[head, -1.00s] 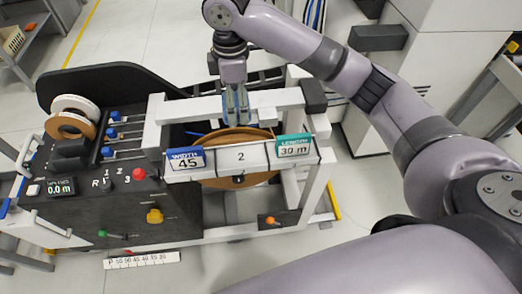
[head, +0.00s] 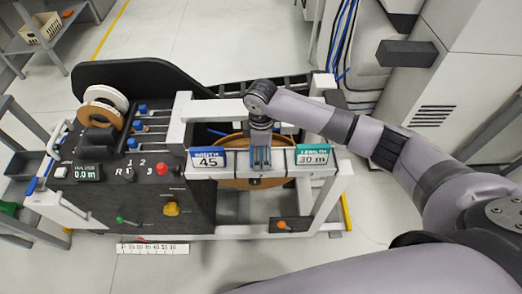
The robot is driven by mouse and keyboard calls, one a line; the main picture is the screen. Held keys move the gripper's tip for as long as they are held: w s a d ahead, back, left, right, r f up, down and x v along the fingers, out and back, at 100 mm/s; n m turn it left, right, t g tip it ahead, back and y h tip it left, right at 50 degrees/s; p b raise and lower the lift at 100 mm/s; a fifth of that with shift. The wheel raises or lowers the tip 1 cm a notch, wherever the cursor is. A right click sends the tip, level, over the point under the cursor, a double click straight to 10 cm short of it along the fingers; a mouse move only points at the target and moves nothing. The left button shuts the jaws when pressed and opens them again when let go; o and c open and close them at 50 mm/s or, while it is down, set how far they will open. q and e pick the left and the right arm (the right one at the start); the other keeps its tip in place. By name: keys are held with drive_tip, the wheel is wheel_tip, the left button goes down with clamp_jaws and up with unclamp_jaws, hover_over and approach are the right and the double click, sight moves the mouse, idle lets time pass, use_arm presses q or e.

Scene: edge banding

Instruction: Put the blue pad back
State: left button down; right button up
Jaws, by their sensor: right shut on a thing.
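My right gripper (head: 261,168) points down at the middle of the white crossbar (head: 283,156) on the machine's front. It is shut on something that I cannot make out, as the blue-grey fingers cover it. A blue sign reading WIDTH 45 (head: 208,159) is on the bar just left of the gripper. A teal sign reading LENGTH 30 m (head: 312,157) is to its right. No separate blue pad can be told apart from these. My left gripper is not in view.
A brown reel (head: 231,177) sits behind the crossbar. The control panel (head: 118,195) with a red button (head: 162,168) and several knobs is on the left. A grey cabinet (head: 455,70) stands at the right.

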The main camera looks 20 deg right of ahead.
sight(261, 152)
drive_tip(key=shift+f, duration=0.5)
drive_tip(key=shift+f, duration=0.1)
drive_tip(key=shift+f, duration=0.1)
drive_tip(key=o, duration=1)
wheel_tip(261, 152, up, 12)
drive_tip(key=shift+r+b, duration=0.25)
drive_tip(key=shift+b, duration=0.7)
